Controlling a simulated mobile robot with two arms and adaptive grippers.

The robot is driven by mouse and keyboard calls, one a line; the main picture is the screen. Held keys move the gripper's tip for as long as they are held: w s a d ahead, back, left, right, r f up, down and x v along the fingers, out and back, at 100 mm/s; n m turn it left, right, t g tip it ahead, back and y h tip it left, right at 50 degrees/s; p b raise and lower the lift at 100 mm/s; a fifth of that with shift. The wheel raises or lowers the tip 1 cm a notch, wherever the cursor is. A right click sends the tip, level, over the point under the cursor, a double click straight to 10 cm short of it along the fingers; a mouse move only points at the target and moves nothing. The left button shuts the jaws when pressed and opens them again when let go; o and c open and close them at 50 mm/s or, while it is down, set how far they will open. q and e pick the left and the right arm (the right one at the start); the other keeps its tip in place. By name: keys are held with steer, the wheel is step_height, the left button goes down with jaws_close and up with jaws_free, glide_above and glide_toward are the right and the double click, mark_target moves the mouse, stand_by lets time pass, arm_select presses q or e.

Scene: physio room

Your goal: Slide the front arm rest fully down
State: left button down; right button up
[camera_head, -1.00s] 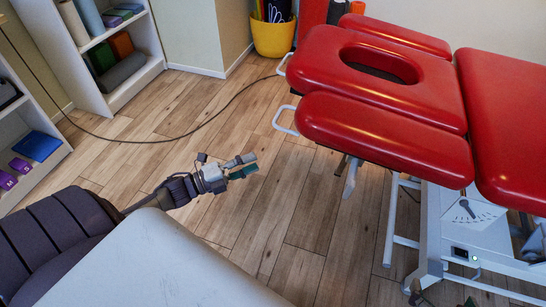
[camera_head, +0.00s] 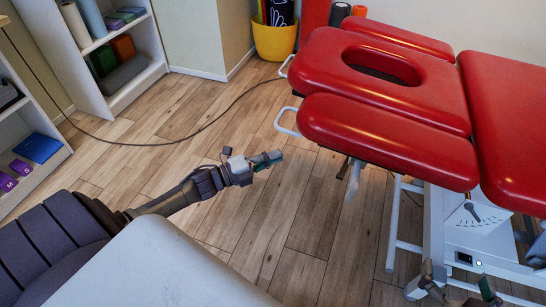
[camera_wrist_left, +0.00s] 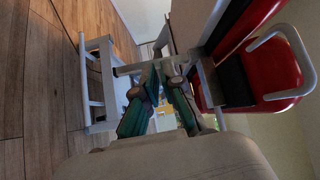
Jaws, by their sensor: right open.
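The front arm rest (camera_head: 390,142) is the long red pad on the near side of the table's head section, beside the red face-hole cushion (camera_head: 330,62). A white loop handle (camera_head: 283,122) sticks out at its left end. My left gripper (camera_head: 279,156) is left of the arm rest, apart from it, over the floor in the head view. In the left wrist view its green fingers (camera_wrist_left: 162,78) are a little apart with nothing seen between them. A red pad with a pale loop handle (camera_wrist_left: 283,65) is at the right there. My right gripper (camera_head: 462,291) is open low by the table frame, partly cut off.
A grey lever (camera_head: 352,178) hangs under the arm rest. The white table frame (camera_head: 402,222) stands below. A pale rounded surface (camera_head: 150,265) fills the bottom left. A black cable (camera_head: 180,140) lies on the floor. Shelves (camera_head: 120,75) and a yellow bucket (camera_head: 275,40) are behind.

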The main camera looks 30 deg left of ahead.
arm_select(q)
steer(key=c, duration=1.9)
jaws_free()
steer(key=o, duration=0.7)
steer(key=v, duration=1.2)
